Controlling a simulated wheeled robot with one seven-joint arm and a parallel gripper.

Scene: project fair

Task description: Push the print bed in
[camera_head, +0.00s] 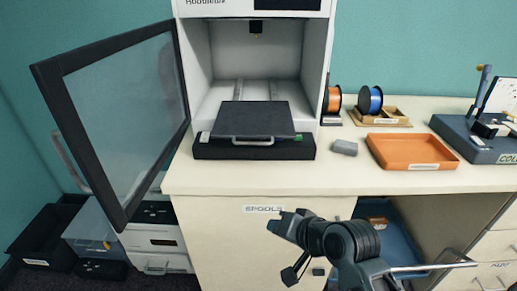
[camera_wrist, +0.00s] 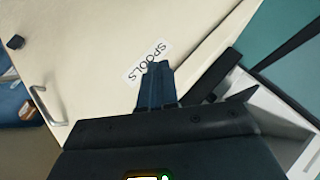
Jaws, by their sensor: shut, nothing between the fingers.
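The print bed (camera_head: 252,119) is a dark flat plate with a light handle at its front edge. It sticks out of the white 3D printer (camera_head: 199,58) at the front of the open chamber. The printer's glass door (camera_head: 122,125) is swung wide open to the left. My gripper (camera_head: 272,224) is below and in front of the counter edge, apart from the bed. In the wrist view my gripper (camera_wrist: 157,68) has its fingers together with nothing between them, in front of the SPOOLS label. The bed is not seen in the wrist view.
An orange tray (camera_head: 410,166), a small grey block (camera_head: 344,147) and two filament spools (camera_head: 370,99) stand on the counter right of the printer. The SPOOLS cabinet front (camera_head: 215,226) is below the counter. Dark bins (camera_head: 45,235) are on the floor at left.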

